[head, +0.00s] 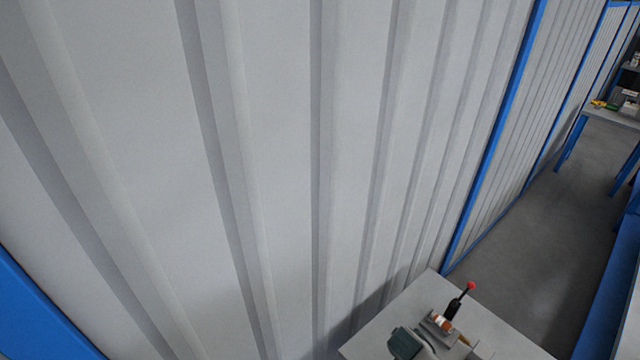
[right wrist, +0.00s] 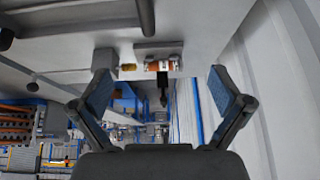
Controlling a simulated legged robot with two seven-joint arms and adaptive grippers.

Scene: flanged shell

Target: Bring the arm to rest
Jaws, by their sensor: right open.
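My right gripper (right wrist: 160,80) shows in the right wrist view with its two fingers spread wide apart. Nothing is between its pads. Beyond them, a small orange and white cylindrical piece (right wrist: 162,65) sits against a grey block fixture, apart from both fingers. This piece also shows small in the head view (head: 441,322). A dark lever (right wrist: 163,92) sticks out of the fixture; in the head view it has a red knob (head: 470,286). My left gripper is in neither view.
A light grey table (head: 500,338) carries the fixture at the bottom of the head view, close to a corrugated wall (head: 285,150) with blue posts. A grey-green rounded part (head: 405,343) stands beside the fixture. Open floor (head: 540,230) and another blue-legged table (head: 612,117) lie to the right.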

